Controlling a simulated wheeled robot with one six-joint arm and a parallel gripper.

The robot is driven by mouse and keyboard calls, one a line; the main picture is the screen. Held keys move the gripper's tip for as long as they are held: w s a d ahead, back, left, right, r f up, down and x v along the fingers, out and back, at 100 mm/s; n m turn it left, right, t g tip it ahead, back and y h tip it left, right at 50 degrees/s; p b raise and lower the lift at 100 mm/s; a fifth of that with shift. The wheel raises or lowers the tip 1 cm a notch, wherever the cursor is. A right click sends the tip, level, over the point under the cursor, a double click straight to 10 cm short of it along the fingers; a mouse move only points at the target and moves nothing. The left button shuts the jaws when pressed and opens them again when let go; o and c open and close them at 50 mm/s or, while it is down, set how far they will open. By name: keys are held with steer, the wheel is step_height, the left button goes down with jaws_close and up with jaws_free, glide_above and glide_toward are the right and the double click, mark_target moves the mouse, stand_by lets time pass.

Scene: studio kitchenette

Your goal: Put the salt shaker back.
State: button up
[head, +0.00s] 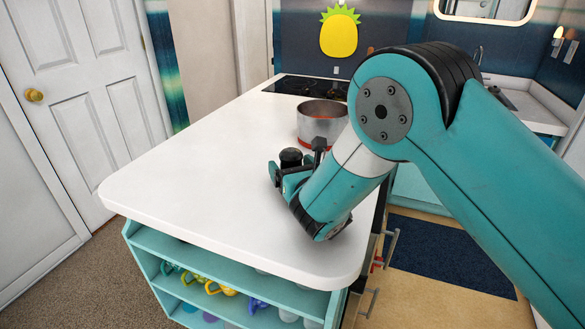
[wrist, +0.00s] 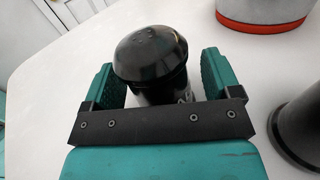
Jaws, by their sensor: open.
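The black salt shaker (wrist: 150,62), with a domed, holed top, stands upright on the white counter between the two teal fingers of my gripper (wrist: 157,72) in the wrist view. The fingers are open, with a narrow gap showing on the right side of the shaker; the left side looks very close. I cannot tell whether that finger touches it. The shaker's lower part is hidden by the gripper's black crossbar. In the head view, the shaker's dark top (head: 290,156) shows just above my gripper (head: 287,172), which is low over the counter.
A metal pot (head: 322,122) with a red-orange base stands behind my gripper, with a black stove (head: 302,87) beyond. A dark, round-sided object (wrist: 300,125) stands close on the right. The white counter (head: 190,170) is clear to the left. Mugs fill the shelf (head: 165,250) below.

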steer(key=shift+r, duration=0.3)
steer(key=b+v, duration=0.6)
steer(key=v, duration=0.1)
steer(key=b+v, duration=0.3)
steer(key=shift+s+d+f, duration=0.1)
steer(key=shift+s+f, duration=0.15)
steer(key=shift+f, duration=0.1)
steer(key=shift+s+d+r+b, duration=0.25)
steer(key=shift+s+d+b, duration=0.1)
steer(key=shift+s+b, duration=0.25)
